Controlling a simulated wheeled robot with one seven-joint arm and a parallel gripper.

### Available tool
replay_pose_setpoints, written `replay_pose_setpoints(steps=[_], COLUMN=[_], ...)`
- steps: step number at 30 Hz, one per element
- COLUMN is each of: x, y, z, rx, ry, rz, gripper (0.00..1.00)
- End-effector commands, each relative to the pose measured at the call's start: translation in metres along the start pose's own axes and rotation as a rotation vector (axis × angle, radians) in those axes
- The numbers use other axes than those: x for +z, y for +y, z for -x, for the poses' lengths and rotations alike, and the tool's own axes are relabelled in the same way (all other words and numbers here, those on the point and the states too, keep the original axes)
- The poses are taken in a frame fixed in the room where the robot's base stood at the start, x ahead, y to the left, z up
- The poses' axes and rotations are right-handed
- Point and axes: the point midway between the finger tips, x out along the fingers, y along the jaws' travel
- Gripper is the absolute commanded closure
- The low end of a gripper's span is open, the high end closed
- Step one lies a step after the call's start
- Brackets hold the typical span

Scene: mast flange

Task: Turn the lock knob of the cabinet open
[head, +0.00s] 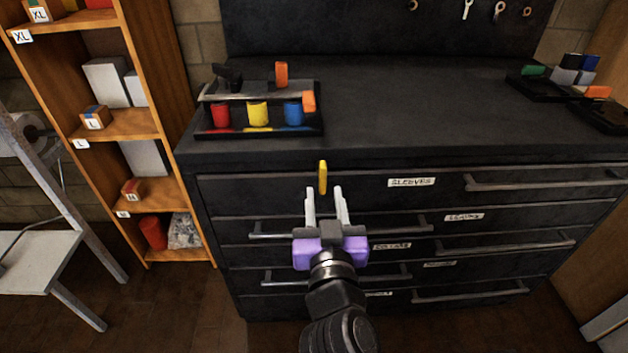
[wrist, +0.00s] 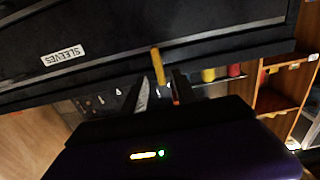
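The black drawer cabinet (head: 350,186) stands ahead of me, with drawers labelled in white, the top one "SLEEVES". The lock knob (head: 323,177) is a narrow yellow piece standing upright on the front of the top drawer, left of the label. My gripper (head: 327,190) is open, its two pale fingers pointing at the cabinet just below the knob in the head view. In the wrist view the knob (wrist: 158,66) shows beyond and between the fingertips, tilted slightly. The fingers look empty. I cannot tell whether they touch the knob.
Bar handles (head: 546,178) stick out from the drawer fronts. A tray (head: 258,132) with red, yellow and blue cups sits on the top at left; another black tray (head: 545,92) holds blocks at right. A wooden shelf (head: 165,127) stands left of the cabinet.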

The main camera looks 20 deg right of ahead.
Motion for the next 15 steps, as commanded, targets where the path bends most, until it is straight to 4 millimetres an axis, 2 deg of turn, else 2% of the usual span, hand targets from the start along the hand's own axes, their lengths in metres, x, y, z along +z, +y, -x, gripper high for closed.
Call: replay_pose_setpoints(steps=[9,15], x=[-0.001,0.000], y=[0.000,0.000], z=[-0.049,-0.066], rx=[0.001,-0.001], ry=[0.000,0.000], rz=[0.001,0.001], gripper=[0.65,0.65])
